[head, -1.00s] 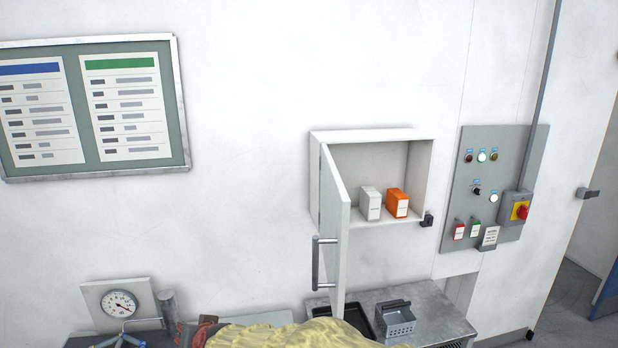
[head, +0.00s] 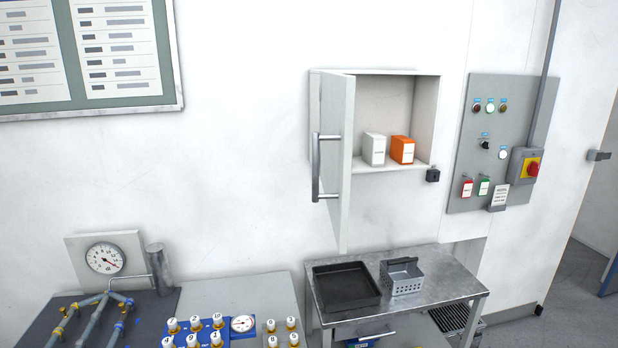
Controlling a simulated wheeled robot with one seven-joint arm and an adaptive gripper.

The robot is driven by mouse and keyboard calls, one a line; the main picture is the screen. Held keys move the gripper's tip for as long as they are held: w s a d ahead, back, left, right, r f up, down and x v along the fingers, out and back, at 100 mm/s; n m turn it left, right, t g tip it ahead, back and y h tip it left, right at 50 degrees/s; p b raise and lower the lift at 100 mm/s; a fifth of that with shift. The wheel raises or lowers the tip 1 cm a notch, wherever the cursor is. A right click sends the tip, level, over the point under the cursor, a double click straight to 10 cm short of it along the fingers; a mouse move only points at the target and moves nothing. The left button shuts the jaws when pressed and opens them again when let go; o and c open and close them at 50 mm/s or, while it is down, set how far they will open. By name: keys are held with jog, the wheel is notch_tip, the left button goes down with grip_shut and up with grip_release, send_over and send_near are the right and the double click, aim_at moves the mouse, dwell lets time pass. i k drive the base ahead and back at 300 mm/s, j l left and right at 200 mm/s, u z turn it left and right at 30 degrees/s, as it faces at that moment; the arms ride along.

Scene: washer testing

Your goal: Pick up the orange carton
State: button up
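The orange carton (head: 402,150) stands upright on the floor of an open white wall cabinet (head: 426,117), toward its right side. A white carton (head: 374,149) stands close beside it on the left. The cabinet door (head: 345,190) is swung open toward me on the left side and has a long grey handle (head: 316,166). My gripper is not in view.
Below the cabinet is a metal table (head: 437,289) with a black tray (head: 346,286) and a grey perforated basket (head: 402,276). A control panel (head: 500,110) is on the wall to the right. A gauge and valve blocks (head: 195,335) are at lower left.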

aim_at(403, 148)
jog(key=j+z, duration=0.1)
jog(key=j, duration=0.85)
jog(key=i+l+z, duration=0.3)
jog(key=i+l, duration=0.7)
jog(key=i, duration=0.1)
